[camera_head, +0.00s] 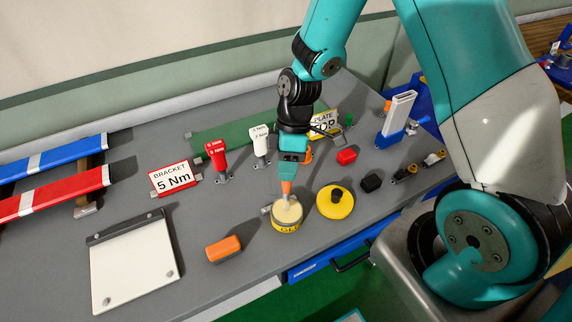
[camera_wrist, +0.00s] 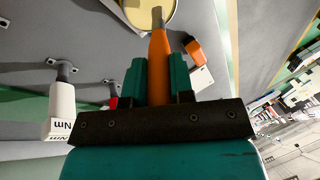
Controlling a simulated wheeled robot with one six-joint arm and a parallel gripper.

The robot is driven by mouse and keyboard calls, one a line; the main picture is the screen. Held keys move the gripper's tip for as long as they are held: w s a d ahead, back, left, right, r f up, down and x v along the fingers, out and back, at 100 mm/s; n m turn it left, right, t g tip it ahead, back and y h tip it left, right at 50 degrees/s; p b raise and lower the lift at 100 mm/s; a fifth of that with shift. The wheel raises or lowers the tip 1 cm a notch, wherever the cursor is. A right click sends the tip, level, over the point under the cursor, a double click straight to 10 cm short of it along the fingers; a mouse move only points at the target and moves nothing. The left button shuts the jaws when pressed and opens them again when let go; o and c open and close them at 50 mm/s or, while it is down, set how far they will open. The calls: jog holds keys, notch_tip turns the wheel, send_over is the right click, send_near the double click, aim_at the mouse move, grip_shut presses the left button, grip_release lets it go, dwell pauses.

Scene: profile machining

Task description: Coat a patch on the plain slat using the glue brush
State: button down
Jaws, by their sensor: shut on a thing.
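My gripper (camera_head: 288,176) is shut on the orange handle of the glue brush (camera_head: 286,188) and holds it upright, tip down. The brush tip is at the open yellow glue pot (camera_head: 286,225); I cannot tell how deep it reaches. In the wrist view the brush (camera_wrist: 160,60) stands between my two teal fingers, with its tip over the pot (camera_wrist: 150,22). A blue slat (camera_head: 60,156) and a red slat (camera_head: 70,192), each with pale bands, lie at the far left, raised on a support. I cannot tell which slat is the plain one.
A yellow lid (camera_head: 335,208) with a black knob lies right of the pot. An orange block (camera_head: 223,249), a white board (camera_head: 133,262) and a "BRACKET 5 Nm" sign (camera_head: 172,178) lie left. Red (camera_head: 217,153) and white (camera_head: 260,141) tools stand behind. Bare grey bench lies between.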

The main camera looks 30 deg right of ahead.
jog(key=shift+f+b, duration=0.5)
jog(key=shift+f, duration=0.1)
dwell(1.8)
jog(key=shift+r, duration=0.1)
notch_tip(320, 180, up, 7)
jog(key=p, duration=0.5)
jog(key=shift+p, duration=0.3)
dwell(0.6)
